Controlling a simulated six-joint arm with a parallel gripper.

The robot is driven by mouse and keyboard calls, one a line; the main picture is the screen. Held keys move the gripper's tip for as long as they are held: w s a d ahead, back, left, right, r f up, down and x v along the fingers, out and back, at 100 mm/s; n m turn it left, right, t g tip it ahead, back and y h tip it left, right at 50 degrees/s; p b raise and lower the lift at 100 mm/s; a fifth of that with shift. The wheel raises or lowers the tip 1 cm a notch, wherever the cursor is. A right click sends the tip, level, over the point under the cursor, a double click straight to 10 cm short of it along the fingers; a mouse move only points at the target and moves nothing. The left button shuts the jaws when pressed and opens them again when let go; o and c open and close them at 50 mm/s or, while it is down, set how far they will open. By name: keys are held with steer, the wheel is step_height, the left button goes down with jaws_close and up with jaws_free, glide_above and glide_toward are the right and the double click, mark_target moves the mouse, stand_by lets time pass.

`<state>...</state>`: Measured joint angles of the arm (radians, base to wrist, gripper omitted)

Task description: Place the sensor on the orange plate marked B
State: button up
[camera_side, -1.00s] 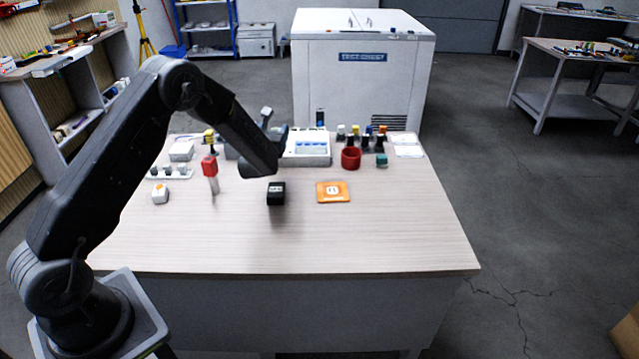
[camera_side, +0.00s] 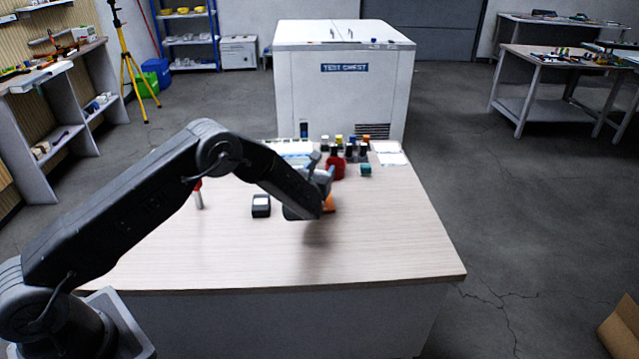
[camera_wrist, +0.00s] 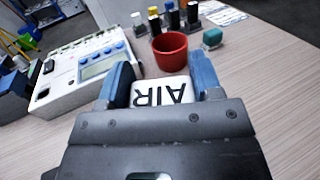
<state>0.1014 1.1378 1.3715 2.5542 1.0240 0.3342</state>
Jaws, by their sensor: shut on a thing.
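My gripper (camera_wrist: 162,84) is shut on a white block (camera_wrist: 160,93) marked "AIR", which sits between the two blue fingers in the wrist view. I take it to be the sensor. In the side view my gripper (camera_side: 318,192) is over the right middle of the table, and the block is hidden there. The orange plate (camera_side: 329,203) shows only as a small patch beside my gripper; its letter is hidden. I cannot tell whether the block touches it.
A black box with a pale top (camera_side: 261,206) stands left of my gripper. Behind are a red cup (camera_wrist: 170,51), a teal block (camera_wrist: 212,38), several dark bottles and a white instrument (camera_wrist: 85,68). The table's front and right are clear.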

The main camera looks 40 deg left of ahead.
steer(key=shift+f, duration=1.95)
steer(key=shift+f, duration=0.1)
steer(key=o, duration=0.9)
steer(key=shift+o, duration=0.2)
